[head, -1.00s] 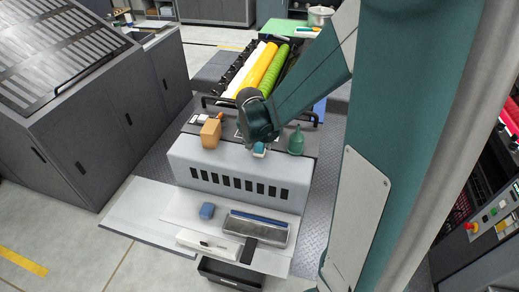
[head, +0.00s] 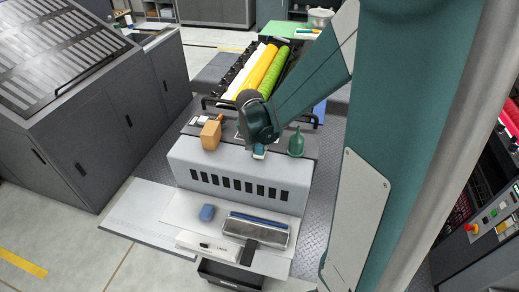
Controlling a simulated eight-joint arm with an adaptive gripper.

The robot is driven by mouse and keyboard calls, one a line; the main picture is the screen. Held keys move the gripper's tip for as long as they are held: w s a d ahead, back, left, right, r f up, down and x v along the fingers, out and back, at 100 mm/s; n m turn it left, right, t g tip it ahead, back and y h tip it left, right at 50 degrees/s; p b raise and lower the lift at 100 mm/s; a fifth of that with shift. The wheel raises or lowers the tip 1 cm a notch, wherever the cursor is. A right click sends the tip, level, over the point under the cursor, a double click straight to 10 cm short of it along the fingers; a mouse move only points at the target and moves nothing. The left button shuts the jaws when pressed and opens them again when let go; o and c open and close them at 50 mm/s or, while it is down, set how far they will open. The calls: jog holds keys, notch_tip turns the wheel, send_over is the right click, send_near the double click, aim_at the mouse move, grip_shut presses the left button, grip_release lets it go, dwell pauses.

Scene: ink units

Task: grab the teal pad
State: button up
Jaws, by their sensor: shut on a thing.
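The teal pad (head: 259,149) is a small teal block with a pale lower edge, on or just above the dark top behind the light grey housing. It shows just below the end of my arm. My gripper (head: 259,142) is right at it and shut on it, with the fingers mostly hidden by my own wrist. I cannot tell whether the pad is clear of the surface.
Yellow and green rollers (head: 268,70) lie behind.

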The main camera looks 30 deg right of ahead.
aim_at(260, 144)
jog(key=shift+r, duration=0.1)
jog(key=shift+r, duration=4.9)
